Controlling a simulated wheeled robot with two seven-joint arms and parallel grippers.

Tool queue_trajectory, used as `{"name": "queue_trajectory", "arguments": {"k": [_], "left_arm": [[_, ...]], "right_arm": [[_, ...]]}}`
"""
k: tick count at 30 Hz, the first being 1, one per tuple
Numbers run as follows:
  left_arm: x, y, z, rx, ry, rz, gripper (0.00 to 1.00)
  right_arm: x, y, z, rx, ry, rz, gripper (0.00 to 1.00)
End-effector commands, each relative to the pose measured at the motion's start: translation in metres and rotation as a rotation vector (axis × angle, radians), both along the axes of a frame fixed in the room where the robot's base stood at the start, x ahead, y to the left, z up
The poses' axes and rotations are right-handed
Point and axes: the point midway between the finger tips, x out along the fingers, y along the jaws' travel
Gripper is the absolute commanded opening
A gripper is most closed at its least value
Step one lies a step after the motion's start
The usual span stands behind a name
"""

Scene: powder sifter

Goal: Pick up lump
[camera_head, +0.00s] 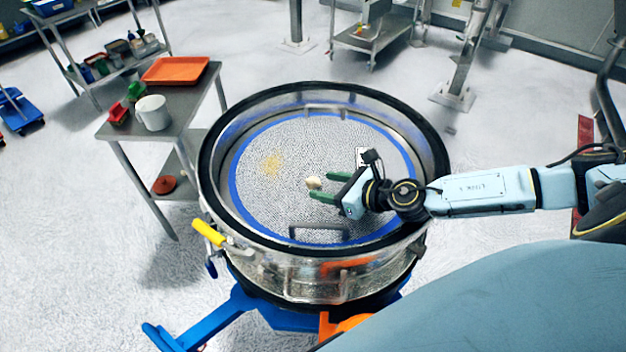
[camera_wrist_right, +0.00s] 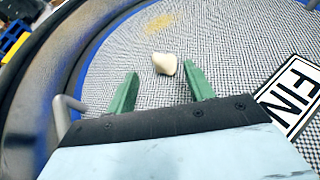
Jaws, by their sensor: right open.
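A small cream-coloured lump (camera_head: 313,183) lies on the mesh (camera_head: 275,205) inside the round sifter. In the right wrist view the lump (camera_wrist_right: 165,63) sits just beyond my fingertips, roughly midway between them. My right gripper (camera_head: 318,186) has green fingers and is open and empty, low over the mesh; it also shows in the right wrist view (camera_wrist_right: 160,82). In the head view the lump appears near the fingertips. I cannot tell whether the fingers touch the mesh. My left gripper is not in view.
A wire handle (camera_head: 318,228) stands near the front, and a black-and-white label (camera_wrist_right: 296,95) lies right of the fingers. A patch of yellowish powder (camera_head: 273,162) lies left. A cart (camera_head: 200,85) stands further left.

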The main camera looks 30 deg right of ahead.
Motion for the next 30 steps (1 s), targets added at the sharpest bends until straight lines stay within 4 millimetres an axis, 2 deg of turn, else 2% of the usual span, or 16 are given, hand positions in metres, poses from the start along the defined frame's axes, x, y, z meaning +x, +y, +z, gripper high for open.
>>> {"name": "queue_trajectory", "arguments": {"k": [9, 19, 30], "left_arm": [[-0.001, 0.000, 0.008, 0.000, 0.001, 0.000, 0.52], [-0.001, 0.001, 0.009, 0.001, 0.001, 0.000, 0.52], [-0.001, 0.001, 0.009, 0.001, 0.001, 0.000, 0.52]], "right_arm": [[0.039, 0.009, -0.011, 0.002, -0.003, -0.001, 0.53], [0.044, 0.012, -0.015, 0.000, 0.000, 0.000, 0.53], [0.044, 0.011, -0.015, 0.001, -0.001, -0.001, 0.05]]}}
